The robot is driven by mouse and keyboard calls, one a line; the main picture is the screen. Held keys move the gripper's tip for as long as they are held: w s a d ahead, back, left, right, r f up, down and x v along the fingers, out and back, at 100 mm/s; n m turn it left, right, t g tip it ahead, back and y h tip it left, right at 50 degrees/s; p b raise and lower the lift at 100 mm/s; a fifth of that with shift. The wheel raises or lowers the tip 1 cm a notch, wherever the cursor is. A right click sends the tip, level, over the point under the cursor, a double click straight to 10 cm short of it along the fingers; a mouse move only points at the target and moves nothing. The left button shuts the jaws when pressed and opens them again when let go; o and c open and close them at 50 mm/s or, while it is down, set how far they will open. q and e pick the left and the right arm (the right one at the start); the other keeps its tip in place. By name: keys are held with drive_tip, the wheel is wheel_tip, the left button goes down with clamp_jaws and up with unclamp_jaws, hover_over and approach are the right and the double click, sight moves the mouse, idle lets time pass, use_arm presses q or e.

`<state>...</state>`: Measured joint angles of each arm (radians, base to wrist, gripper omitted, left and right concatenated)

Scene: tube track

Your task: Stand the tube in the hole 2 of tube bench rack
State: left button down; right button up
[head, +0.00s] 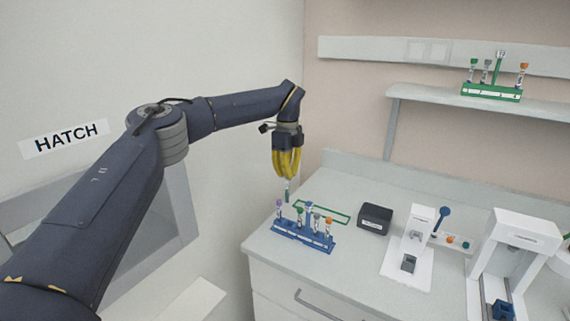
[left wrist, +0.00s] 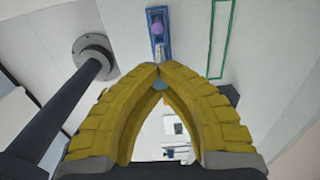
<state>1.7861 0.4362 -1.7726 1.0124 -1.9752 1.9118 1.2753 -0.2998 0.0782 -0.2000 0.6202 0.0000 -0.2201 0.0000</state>
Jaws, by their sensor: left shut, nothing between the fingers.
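The blue bench rack (head: 290,232) stands near the left edge of the bench, with several coloured-capped tubes upright in it. Part of a blue rack (left wrist: 155,14) with a purple cap (left wrist: 157,28) shows at the top of the left wrist view. My left gripper (head: 287,177) has yellow fingers and hangs above the rack's left end, pointing down. Its fingertips meet and it is shut. A small slim tube-like piece (head: 287,192) shows just below the fingertips; I cannot tell whether it touches them. Hole numbers are not readable. My right gripper is not in view.
A green outline (head: 340,216) lies on the bench behind the rack. A black box (head: 375,219), a white device (head: 414,245) and a larger white device (head: 512,255) stand to the right. A green rack (head: 491,92) of tubes is on the shelf. The bench front is clear.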

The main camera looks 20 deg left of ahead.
use_arm(q)
drive_tip(key=shift+d+f+n, duration=0.15)
drive_tip(key=shift+f+n, duration=0.15)
drive_tip(key=shift+f, duration=0.35)
drive_tip(key=shift+d+f+n, duration=0.3)
drive_tip(key=shift+f+n, duration=0.1)
drive_tip(key=shift+f, duration=0.25)
drive_tip(key=shift+f, duration=2.25)
drive_tip(key=shift+f, duration=1.65)
drive_tip(key=c, duration=1.5)
unclamp_jaws()
wheel_tip(320, 180, up, 12)
drive_tip(key=shift+s+r, duration=0.1)
drive_tip(key=shift+s, duration=0.05)
